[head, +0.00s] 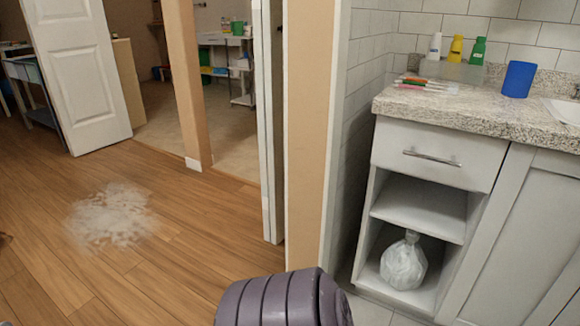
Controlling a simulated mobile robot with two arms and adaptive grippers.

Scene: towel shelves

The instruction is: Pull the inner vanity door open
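The grey vanity (458,182) stands at the right, with a drawer over two open shelves. To the right of the shelves is a grey panelled vanity door (525,235), which looks shut. Its right part is cut off by the frame edge, and no handle shows on the visible part. I cannot tell from this view alone whether it is the inner door. Neither of my grippers is in view. A dark ribbed part of mine shows at the bottom centre.
The drawer has a metal handle (432,158). A tied white bag (404,262) sits on the lower shelf. The counter (480,105) holds a blue cup (518,79), toothbrushes (425,85) and bottles. A wall edge (307,130) stands left of the vanity. Wooden floor (190,235) is open at left.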

